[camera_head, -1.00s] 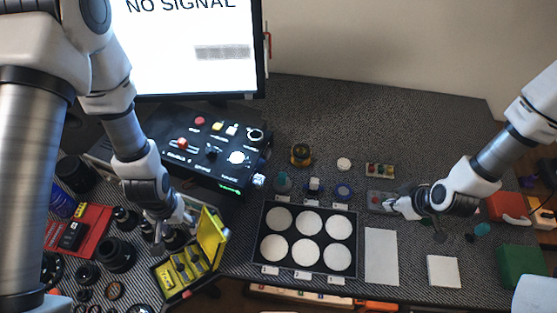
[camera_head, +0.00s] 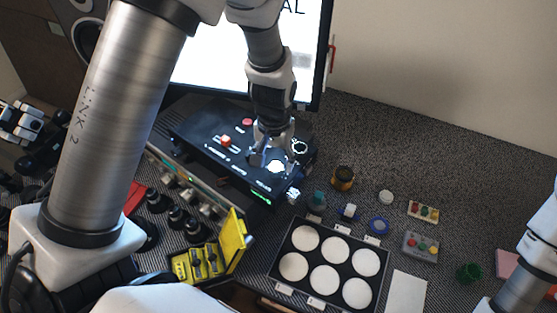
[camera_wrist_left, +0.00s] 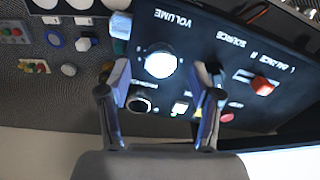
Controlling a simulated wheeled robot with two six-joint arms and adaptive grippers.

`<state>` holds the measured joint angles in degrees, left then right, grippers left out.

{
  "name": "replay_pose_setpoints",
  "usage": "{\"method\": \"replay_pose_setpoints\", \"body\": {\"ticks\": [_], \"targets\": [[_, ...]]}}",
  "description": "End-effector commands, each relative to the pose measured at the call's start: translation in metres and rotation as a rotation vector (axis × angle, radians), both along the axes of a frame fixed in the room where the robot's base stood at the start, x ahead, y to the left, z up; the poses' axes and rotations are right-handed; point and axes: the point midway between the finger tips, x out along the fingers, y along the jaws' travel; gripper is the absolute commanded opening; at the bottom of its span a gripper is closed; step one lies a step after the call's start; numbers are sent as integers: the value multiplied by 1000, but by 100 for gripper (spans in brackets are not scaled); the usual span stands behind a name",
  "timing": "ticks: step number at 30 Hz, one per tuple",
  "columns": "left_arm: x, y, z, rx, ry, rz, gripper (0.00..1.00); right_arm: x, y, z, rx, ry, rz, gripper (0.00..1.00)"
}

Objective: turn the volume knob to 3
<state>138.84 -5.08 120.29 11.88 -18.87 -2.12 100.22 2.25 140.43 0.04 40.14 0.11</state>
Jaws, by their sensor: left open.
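The volume knob (camera_wrist_left: 160,63) is a round white knob on the black control box. In the left wrist view it lies between the fingers, under the upside-down word VOLUME. In the head view the knob (camera_head: 277,167) is partly behind my left gripper (camera_head: 268,158). My left gripper (camera_wrist_left: 166,78) is open above the box, one finger on each side of the knob. I cannot tell whether the fingers touch it. Any pointer mark or scale number is too small or overexposed to read. My right gripper is out of view; only its arm shows at the lower right.
The control box (camera_head: 190,135) also carries a red knob (camera_wrist_left: 262,86) and a black ring (camera_wrist_left: 139,103) close to the fingers. The monitor (camera_head: 322,60) stands behind. A tray (camera_head: 333,247) of white discs and a yellow case (camera_head: 233,233) lie in front.

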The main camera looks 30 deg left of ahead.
Motion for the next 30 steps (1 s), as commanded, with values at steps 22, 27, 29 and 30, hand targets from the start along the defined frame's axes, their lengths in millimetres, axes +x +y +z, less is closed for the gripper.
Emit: {"method": "replay_pose_setpoints", "body": {"ticks": [22, 27, 29, 30], "targets": [[0, 0, -26, 0, -1, 0, 4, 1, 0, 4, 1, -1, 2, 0], [1, 0, -26, 0, -2, -11, 4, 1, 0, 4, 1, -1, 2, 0], [1, 0, -26, 0, -2, -21, 4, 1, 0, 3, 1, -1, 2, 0], [1, 0, -27, 0, -2, -32, 4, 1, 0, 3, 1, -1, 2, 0]]}}
